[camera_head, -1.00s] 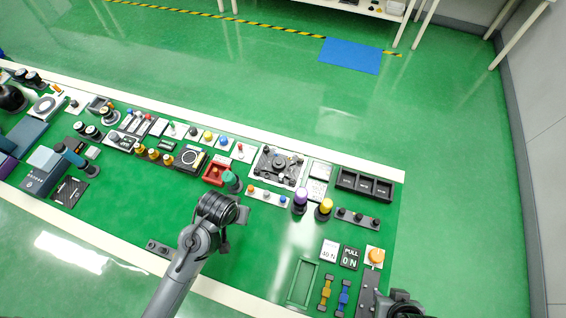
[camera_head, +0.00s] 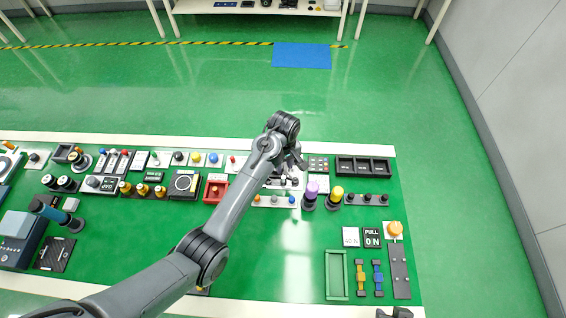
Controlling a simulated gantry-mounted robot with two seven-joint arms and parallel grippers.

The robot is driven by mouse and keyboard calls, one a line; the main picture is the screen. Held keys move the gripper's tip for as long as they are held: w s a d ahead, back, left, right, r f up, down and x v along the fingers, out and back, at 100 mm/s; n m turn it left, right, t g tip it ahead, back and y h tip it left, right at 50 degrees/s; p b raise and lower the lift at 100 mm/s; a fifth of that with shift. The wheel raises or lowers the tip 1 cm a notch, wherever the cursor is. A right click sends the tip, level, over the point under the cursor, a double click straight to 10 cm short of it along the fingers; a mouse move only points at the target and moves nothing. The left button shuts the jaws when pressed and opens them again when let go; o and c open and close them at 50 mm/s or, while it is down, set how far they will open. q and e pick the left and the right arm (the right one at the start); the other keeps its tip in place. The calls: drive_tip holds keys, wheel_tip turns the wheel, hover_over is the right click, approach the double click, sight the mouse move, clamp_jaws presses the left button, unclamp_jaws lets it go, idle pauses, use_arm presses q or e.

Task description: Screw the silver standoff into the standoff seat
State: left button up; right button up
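My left gripper (camera_head: 298,161) is at the far side of the table, over a dark plate with small raised fittings (camera_head: 288,182). The gripper and wrist cover much of this plate. I cannot tell whether the fingers are open or shut, or whether they hold anything. I cannot make out the silver standoff or its seat; the seat may be among the covered fittings. My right gripper is not clearly seen; only a small dark part, likely of my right arm, shows at the bottom right edge.
A row with several orange, white and blue knobs (camera_head: 274,201) lies just in front of the plate. Purple-topped (camera_head: 311,188) and yellow-topped (camera_head: 336,193) posts stand to its right. A black tray (camera_head: 363,168) is at the far right. The green table middle (camera_head: 290,260) is clear.

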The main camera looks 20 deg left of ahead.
sight(283, 177)
use_arm(q)
wheel_tip(283, 177, down, 9)
drive_tip(key=shift+b, duration=0.75)
drive_tip(key=shift+c, duration=0.5)
clamp_jaws()
